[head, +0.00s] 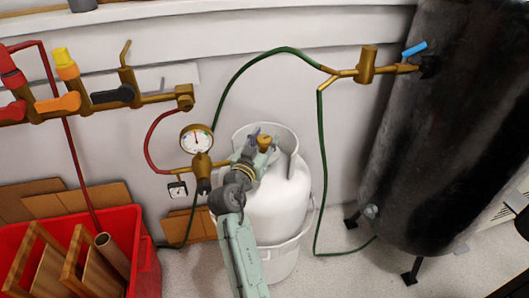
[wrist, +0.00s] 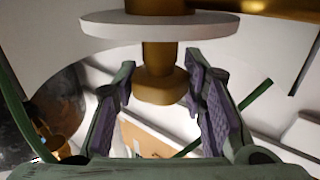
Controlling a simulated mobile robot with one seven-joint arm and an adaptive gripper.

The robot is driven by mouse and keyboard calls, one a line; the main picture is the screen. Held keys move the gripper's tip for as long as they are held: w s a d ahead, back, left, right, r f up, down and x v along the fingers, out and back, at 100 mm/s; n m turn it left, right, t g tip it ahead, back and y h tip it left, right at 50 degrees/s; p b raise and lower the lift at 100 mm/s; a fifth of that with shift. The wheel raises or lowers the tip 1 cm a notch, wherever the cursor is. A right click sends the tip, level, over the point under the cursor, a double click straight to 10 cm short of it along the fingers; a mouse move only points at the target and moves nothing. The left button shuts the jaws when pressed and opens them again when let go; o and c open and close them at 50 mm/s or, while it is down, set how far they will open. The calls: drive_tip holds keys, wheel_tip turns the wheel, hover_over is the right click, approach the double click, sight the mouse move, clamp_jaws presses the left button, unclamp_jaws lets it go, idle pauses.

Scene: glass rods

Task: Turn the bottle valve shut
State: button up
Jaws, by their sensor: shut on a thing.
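The white gas bottle (head: 285,200) stands upright on the floor in the head view, with a raised collar around its top. Its brass valve (head: 264,141) shows at the top inside the collar. My gripper (head: 258,146) reaches over the bottle and is at this valve. A pale disc (wrist: 155,27) sits just beyond the brass part. My own arm hides part of the bottle's top and front.
A round gauge (head: 196,139) and brass fittings stand close left of my gripper. A green hose (head: 234,80) arches behind the bottle. A dark tank (head: 435,130) stands at right. A red crate (head: 147,268) with wooden pieces is at lower left. Valved pipes (head: 155,98) run along the wall.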

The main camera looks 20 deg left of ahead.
drive_tip(key=m+h+b, duration=0.2)
drive_tip(key=h+b, duration=0.1)
drive_tip(key=shift+a+f, duration=0.1)
drive_tip(key=shift+f, duration=0.15)
drive_tip(key=shift+r+m+g+h+b, duration=0.15)
drive_tip(key=shift+m+g+h+b, duration=0.75)
drive_tip(key=shift+h, duration=0.7)
drive_tip(key=shift+b, duration=0.3)
drive_tip(key=o, duration=1.2)
drive_tip(key=shift+r, duration=0.1)
drive_tip(key=v, duration=1.2)
drive_tip(key=shift+f, duration=0.3)
